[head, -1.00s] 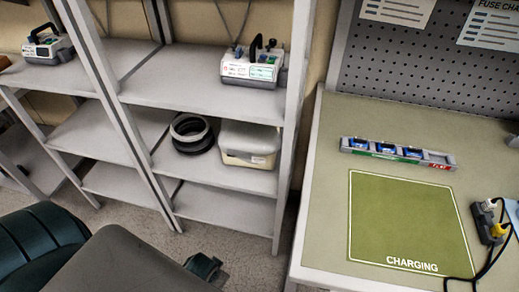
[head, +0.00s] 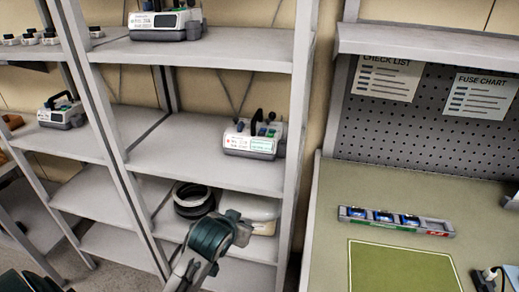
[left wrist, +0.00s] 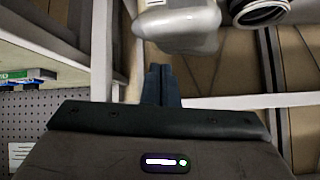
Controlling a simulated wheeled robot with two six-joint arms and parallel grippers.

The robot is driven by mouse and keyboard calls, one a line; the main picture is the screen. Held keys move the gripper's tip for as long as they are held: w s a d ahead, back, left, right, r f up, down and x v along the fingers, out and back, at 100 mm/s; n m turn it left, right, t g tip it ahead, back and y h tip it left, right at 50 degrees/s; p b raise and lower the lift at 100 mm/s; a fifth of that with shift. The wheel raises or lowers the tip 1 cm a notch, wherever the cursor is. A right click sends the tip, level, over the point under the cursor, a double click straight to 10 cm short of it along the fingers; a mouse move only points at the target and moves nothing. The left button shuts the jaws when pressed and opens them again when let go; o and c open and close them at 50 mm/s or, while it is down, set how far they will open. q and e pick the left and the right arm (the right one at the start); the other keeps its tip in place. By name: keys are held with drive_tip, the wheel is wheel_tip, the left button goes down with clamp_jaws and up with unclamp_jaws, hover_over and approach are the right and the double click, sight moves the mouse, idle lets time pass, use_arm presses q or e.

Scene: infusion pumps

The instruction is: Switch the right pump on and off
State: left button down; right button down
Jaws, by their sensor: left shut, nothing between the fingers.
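The right pump (head: 252,142) stands upright on the middle shelf of the near rack. It is white with a grey base, a dark upright handle, a pale label with red marks and a small greenish panel. My left arm rises from below in the head view and ends in front of the lower shelf, below the pump. The pump cannot be made out in that view. My right gripper is not in view.
Another pump (head: 62,112) stands on the left rack and a third (head: 165,24) on the upper shelf. A rack post (head: 297,130) separates the shelves from the charging bench (head: 400,205).

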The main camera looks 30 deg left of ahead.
use_arm(q)
drive_tip(key=w+a+r+n+t+y, duration=0.1)
drive_tip(key=w+a+r+t, duration=0.1)
drive_tip(key=w+r, duration=0.5)
drive_tip(key=w+a+r+n+t, duration=0.1)
drive_tip(key=w+r+t, duration=0.2)
drive_tip(key=w+r, duration=0.5)
wheel_tip(320, 180, up, 6)
drive_tip(key=shift+a+f+y, duration=0.15)
drive_tip(key=shift+a+y, duration=0.25)
drive_tip(key=p, duration=0.3)
hover_over(261, 134)
drive_tip(key=s, duration=0.3)
wheel_tip(261, 134, down, 2)
drive_tip(key=f, duration=0.1)
drive_tip(key=f+p, duration=0.1)
drive_tip(key=w+f, duration=0.1)
drive_tip(key=shift+d+f, duration=0.2)
drive_tip(key=shift+d, duration=0.1)
drive_tip(key=shift+f, duration=0.55)
